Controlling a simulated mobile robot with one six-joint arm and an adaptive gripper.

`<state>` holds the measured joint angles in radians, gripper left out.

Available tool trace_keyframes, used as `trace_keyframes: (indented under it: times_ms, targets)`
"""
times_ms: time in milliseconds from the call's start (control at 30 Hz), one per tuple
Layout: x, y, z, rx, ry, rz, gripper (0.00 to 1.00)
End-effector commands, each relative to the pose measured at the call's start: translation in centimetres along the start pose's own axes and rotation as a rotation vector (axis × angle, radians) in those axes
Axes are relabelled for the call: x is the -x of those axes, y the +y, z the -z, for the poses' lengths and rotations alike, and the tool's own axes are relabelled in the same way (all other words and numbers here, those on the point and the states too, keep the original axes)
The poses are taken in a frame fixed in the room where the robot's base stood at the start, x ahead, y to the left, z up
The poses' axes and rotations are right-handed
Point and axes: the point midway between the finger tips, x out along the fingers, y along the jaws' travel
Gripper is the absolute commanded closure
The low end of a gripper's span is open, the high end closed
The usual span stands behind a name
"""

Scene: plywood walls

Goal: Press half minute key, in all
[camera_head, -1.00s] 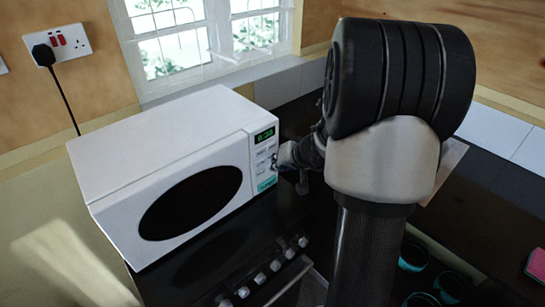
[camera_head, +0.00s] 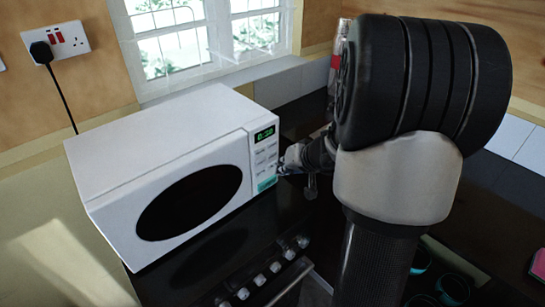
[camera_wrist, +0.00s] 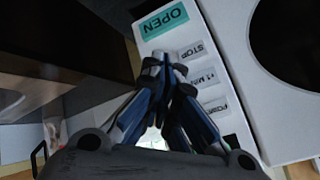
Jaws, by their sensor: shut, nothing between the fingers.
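The white microwave (camera_head: 150,150) stands on the dark worktop, its door shut and its green display (camera_head: 264,134) lit with small digits. Its key panel (camera_head: 265,160) is at the right of the front. In the wrist view the panel is turned: the teal OPEN key (camera_wrist: 164,21), the STOP key (camera_wrist: 191,52), a key lettered with MIN (camera_wrist: 203,77) and a POWER key (camera_wrist: 216,105) show. The sign before MIN is too small to read surely. My gripper (camera_wrist: 163,60) is shut and empty, its tips close by the panel beside STOP; contact cannot be told. It also shows in the head view (camera_head: 282,168).
A stove front with several knobs (camera_head: 260,279) lies below the microwave. Teal-rimmed dark cups (camera_head: 452,289) and a pink sponge (camera_head: 539,264) are at the lower right. A wall socket (camera_head: 60,40) with a black plug is at the upper left. A window is behind.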

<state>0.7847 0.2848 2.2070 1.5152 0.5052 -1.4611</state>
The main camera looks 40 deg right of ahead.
Motion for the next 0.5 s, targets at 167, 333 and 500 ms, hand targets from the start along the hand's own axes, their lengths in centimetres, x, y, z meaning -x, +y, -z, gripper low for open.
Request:
trace_keyframes:
  times_ms: [167,333,500]
  targets:
    - [1.2,1.1,-1.1,-0.002,0.001,-0.003,1.0]
    - [2.3,1.9,-1.8,-0.002,0.002,-0.002,1.0]
    - [2.8,2.1,-2.2,-0.001,-0.001,-0.001,1.0]
